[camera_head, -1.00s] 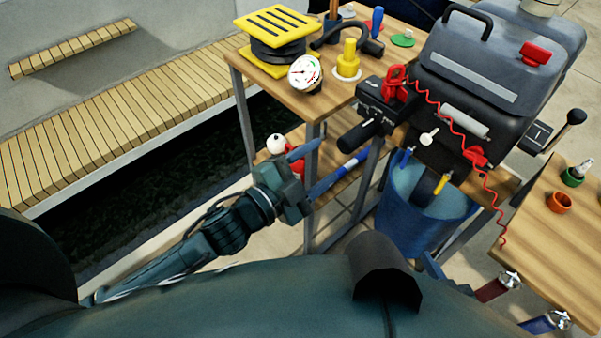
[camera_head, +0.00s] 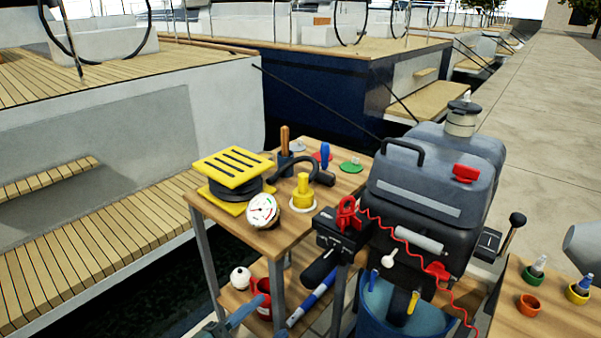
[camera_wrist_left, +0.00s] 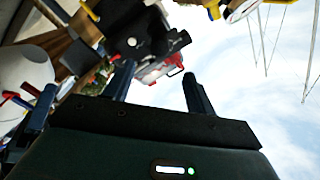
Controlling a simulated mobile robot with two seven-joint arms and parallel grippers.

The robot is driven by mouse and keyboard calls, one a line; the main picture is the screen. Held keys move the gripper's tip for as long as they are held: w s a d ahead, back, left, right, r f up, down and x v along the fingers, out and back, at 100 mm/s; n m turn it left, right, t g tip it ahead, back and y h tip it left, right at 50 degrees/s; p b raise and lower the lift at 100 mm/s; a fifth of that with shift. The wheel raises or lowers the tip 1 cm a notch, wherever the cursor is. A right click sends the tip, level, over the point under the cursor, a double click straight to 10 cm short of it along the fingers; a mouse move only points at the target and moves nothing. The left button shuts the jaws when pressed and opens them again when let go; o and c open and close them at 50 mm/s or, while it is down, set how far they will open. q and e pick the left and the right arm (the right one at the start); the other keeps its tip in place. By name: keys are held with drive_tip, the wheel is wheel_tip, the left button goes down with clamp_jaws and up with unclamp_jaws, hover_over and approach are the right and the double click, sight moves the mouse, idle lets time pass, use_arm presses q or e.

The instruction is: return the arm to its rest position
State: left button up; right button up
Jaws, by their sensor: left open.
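My left gripper (camera_head: 250,325) shows only in part at the bottom edge of the head view, in front of the lower shelf of the wooden stand. In the left wrist view my left gripper (camera_wrist_left: 158,88) has its two dark fingers spread apart with nothing held between them. Beyond the fingers are a black device and a red part, seen tilted, with open sky to the right. Most of my left arm is outside the head view. My right gripper is not in view.
A grey-black motor (camera_head: 432,185) stands over a blue bucket (camera_head: 385,318). A second wooden table (camera_head: 510,312) is at right. Boats with slatted benches lie behind.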

use_arm(q)
drive_tip(key=s+a+f+n+g+y, duration=0.1)
drive_tip(key=s+a+f+n+y, duration=0.45)
drive_tip(key=s+n, duration=0.6)
drive_tip(key=r+g+p, duration=0.1)
drive_tip(key=p, duration=0.4)
drive_tip(key=w+r+n+g+y+p, duration=0.1)
drive_tip(key=p, duration=0.4)
drive_tip(key=w+r+n+g+p, duration=0.1)
drive_tip(key=p, duration=0.4)
drive_tip(key=shift+w+a+r+y, duration=0.2)
drive_tip(key=shift+w+r+y, duration=0.05)
drive_tip(key=shift+r, duration=0.1)
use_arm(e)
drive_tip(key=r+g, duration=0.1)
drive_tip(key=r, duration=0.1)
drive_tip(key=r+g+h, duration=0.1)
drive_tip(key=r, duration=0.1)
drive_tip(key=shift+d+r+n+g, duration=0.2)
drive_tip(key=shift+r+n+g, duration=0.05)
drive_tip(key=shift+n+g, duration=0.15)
use_arm(q)
drive_tip(key=shift+f, duration=0.15)
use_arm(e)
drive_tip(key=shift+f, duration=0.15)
use_arm(q)
drive_tip(key=shift+f, duration=0.1)
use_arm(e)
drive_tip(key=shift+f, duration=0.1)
